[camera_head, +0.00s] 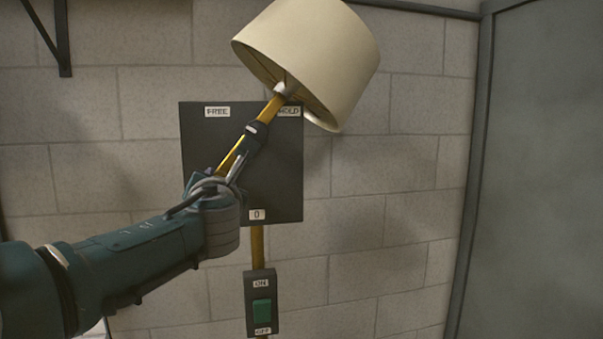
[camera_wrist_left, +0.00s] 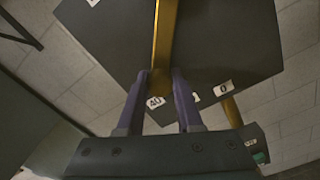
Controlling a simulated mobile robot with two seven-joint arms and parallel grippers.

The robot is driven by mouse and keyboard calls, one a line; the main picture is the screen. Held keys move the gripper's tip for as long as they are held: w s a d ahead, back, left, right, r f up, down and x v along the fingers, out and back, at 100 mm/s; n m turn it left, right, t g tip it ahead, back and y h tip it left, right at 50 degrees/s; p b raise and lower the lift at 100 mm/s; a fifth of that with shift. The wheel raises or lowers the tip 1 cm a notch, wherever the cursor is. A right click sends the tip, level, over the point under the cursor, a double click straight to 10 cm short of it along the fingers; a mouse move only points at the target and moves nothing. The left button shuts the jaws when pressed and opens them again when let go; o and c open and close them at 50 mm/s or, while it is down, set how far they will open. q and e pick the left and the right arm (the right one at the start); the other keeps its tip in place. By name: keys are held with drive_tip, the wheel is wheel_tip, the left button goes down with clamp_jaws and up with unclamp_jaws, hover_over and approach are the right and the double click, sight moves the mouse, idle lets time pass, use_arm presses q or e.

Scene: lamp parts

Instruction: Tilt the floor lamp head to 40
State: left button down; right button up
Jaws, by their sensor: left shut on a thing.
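The floor lamp's cream shade (camera_head: 310,55) is tilted at the upper end of a yellow arm (camera_head: 272,107), which leans up to the right across a dark plate (camera_head: 279,182). My left gripper (camera_head: 250,138) is shut on the yellow arm, below the shade. The left wrist view shows the arm (camera_wrist_left: 165,35) between the two fingers (camera_wrist_left: 161,74). The plate carries FREE and HOLD labels at its top and a 0 label (camera_head: 257,214) at its bottom. In the wrist view a 40 label (camera_wrist_left: 155,102) lies close to the arm. My right gripper is out of view.
A yellow pole (camera_head: 258,246) runs below the plate to a switch box (camera_head: 262,290) with a green rocker between ON and OFF. A dark bracket (camera_head: 62,40) is on the block wall at the upper left. A grey panel (camera_head: 540,170) stands at the right.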

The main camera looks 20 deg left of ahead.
use_arm(q)
drive_tip(key=shift+a, duration=0.1)
drive_tip(key=c, duration=0.6)
unclamp_jaws()
drive_tip(key=shift+p+v, duration=0.45)
drive_tip(key=shift+v, duration=4.55)
